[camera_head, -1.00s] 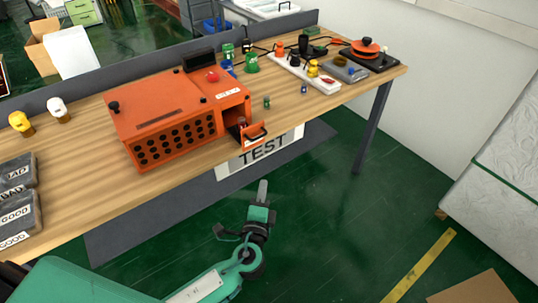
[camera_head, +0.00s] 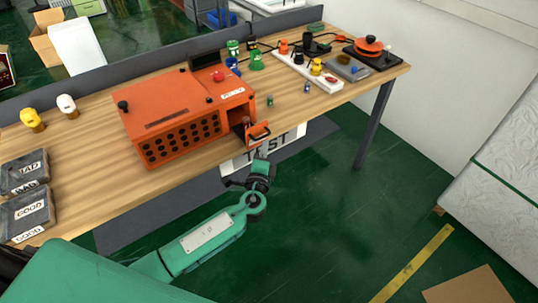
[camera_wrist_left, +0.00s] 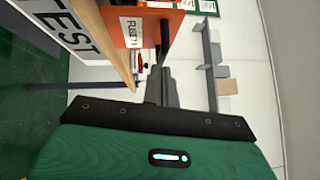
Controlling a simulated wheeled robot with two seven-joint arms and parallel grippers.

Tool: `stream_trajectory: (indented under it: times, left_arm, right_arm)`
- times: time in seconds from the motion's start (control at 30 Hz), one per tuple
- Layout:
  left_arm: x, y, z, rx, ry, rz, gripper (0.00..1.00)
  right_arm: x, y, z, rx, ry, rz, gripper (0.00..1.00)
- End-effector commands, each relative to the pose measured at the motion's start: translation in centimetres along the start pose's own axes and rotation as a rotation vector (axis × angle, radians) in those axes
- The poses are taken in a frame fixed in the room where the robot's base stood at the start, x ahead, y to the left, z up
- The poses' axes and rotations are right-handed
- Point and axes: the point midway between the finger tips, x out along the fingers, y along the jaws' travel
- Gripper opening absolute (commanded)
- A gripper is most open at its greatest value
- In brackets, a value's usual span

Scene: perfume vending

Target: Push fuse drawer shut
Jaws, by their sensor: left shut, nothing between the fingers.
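The orange tester box (camera_head: 175,110) stands on the wooden table. Its small fuse drawer (camera_head: 251,138) sticks out at the box's right front corner, with a black handle on its front. My left gripper (camera_head: 261,155) is shut and empty, with its fingertips just in front of and below the drawer front. I cannot tell whether they touch it. In the left wrist view, the shut fingers (camera_wrist_left: 160,75) point towards an orange panel (camera_wrist_left: 170,22) with a white label and a black handle. My right gripper is not in view.
The table edge (camera_head: 200,165) and the TEST sign (camera_head: 283,140) lie close to my left gripper. A small green fuse (camera_head: 270,101) and a blue one (camera_head: 307,88) stand on the table right of the box. Grey GOOD and BAD trays (camera_head: 28,210) are at the left.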

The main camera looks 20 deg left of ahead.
Motion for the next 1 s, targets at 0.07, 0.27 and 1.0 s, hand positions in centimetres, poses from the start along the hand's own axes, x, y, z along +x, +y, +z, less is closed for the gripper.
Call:
stream_trajectory:
  times: [0.07,0.27,1.0]
  left_arm:
    - [0.3,0.0,0.3,0.001,0.000,0.001,0.00]
    - [0.4,0.1,0.4,0.000,0.000,0.001,0.00]
    - [8.0,2.2,7.6,0.001,-0.002,-0.001,0.00]
  right_arm:
    - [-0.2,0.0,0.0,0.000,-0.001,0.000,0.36]
    - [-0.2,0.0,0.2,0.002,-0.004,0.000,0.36]
    - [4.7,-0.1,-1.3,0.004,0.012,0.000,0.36]
